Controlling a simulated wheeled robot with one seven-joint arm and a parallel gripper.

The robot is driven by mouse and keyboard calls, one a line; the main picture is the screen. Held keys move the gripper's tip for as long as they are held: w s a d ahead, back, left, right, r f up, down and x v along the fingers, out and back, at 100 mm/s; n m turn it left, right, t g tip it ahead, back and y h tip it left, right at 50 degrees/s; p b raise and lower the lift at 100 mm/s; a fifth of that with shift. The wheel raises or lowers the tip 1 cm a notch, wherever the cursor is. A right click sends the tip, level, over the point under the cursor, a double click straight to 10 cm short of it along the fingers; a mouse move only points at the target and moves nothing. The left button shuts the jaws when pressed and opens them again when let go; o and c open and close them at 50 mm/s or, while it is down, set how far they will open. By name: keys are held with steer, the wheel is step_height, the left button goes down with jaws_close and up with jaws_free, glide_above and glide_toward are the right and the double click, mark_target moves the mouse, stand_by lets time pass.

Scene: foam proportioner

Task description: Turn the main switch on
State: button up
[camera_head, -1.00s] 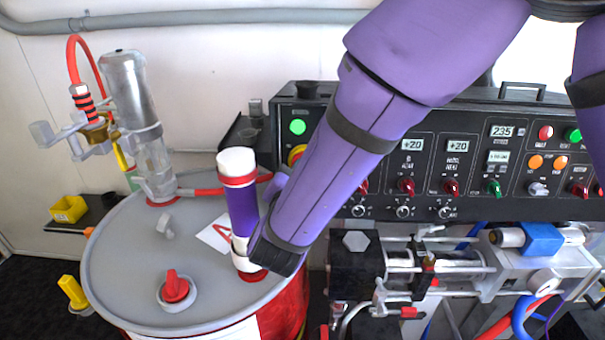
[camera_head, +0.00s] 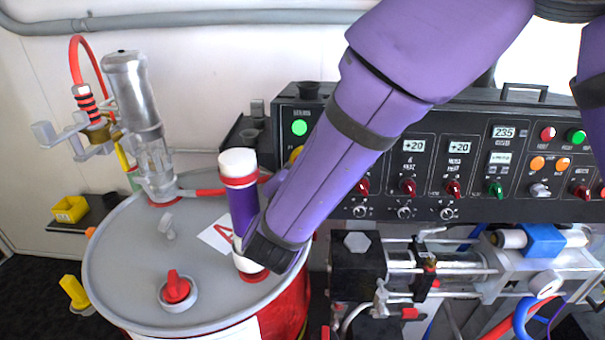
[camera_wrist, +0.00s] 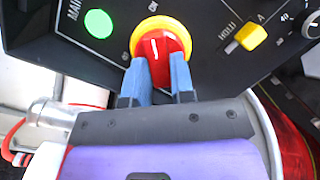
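The main switch (camera_wrist: 163,45) is a red rotary knob on a yellow ring, set in the black panel, in the wrist view. In the head view my arm hides nearly all of it; only a sliver of the yellow ring (camera_head: 296,153) shows. My gripper (camera_wrist: 159,62) has two blue fingers standing apart at the knob's lower side, with a red part of the knob between them. Whether the fingers touch the knob cannot be told. The fingers are hidden in the head view.
A lit green lamp (camera_wrist: 98,23) sits left of the switch, and a yellow selector (camera_wrist: 251,37) sits to its right. A grey-topped drum (camera_head: 125,250) with a purple-and-white tube (camera_head: 241,200) stands close by my forearm. Pump hardware (camera_head: 440,265) lies below the panel.

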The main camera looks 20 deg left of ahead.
steer(key=o, duration=0.4)
steer(key=shift+c, duration=0.2)
steer(key=shift+s, duration=0.15)
steer(key=s, duration=1)
steer(key=shift+s+d, duration=0.3)
